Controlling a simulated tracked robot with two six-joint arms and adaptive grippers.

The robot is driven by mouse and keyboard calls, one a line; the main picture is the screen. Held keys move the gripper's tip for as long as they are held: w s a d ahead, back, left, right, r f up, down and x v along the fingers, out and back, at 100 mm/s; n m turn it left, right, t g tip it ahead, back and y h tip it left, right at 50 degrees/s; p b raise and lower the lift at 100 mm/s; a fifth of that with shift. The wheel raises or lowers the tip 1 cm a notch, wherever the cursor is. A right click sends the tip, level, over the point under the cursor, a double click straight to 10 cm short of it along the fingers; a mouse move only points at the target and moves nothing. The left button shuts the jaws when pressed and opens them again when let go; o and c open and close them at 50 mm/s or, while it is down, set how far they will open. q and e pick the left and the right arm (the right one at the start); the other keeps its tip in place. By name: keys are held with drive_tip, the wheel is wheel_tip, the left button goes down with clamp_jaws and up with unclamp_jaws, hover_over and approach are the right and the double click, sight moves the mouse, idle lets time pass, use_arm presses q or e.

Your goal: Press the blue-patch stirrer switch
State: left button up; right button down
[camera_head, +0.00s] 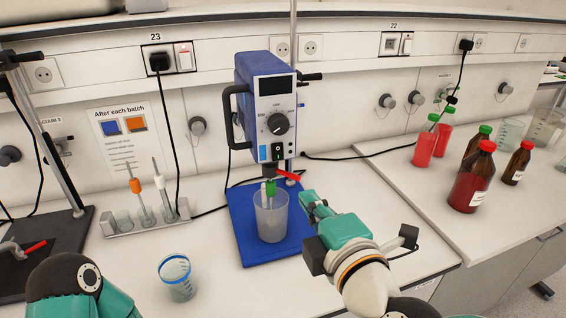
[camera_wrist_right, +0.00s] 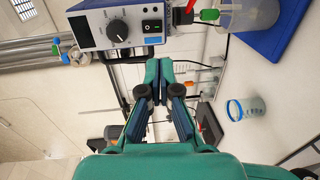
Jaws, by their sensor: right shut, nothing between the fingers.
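The blue stirrer (camera_head: 267,90) stands on a blue base plate (camera_head: 240,215), with a dial and a small black rocker switch with a green mark (camera_head: 278,152) low on its front. In the right wrist view the switch (camera_wrist_right: 152,26) lies beyond my fingertips, apart from them. My right gripper (camera_head: 312,200) is in front of the stirrer, right of the beaker (camera_head: 271,218) and below the switch. In the wrist view its fingers (camera_wrist_right: 159,78) are together and empty. My left gripper is out of view; only part of my left arm shows at bottom left.
A wall notice (camera_head: 120,135) shows blue and orange patches. A rod rack (camera_head: 150,222) and blue-rimmed cup (camera_head: 177,278) stand left. Another stand with a dark base (camera_head: 65,240) is far left.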

sight(279, 159)
drive_tip(key=x, duration=1.4)
drive_tip(key=shift+b, duration=0.4)
drive_tip(key=shift+a+f, duration=0.1)
drive_tip(key=shift+a, duration=0.05)
drive_tip(key=shift+a+f+b, duration=0.1)
drive_tip(key=shift+a+b, duration=0.05)
drive_tip(key=shift+b, duration=0.25)
drive_tip(key=shift+w+d, duration=0.15)
drive_tip(key=shift+d, duration=0.1)
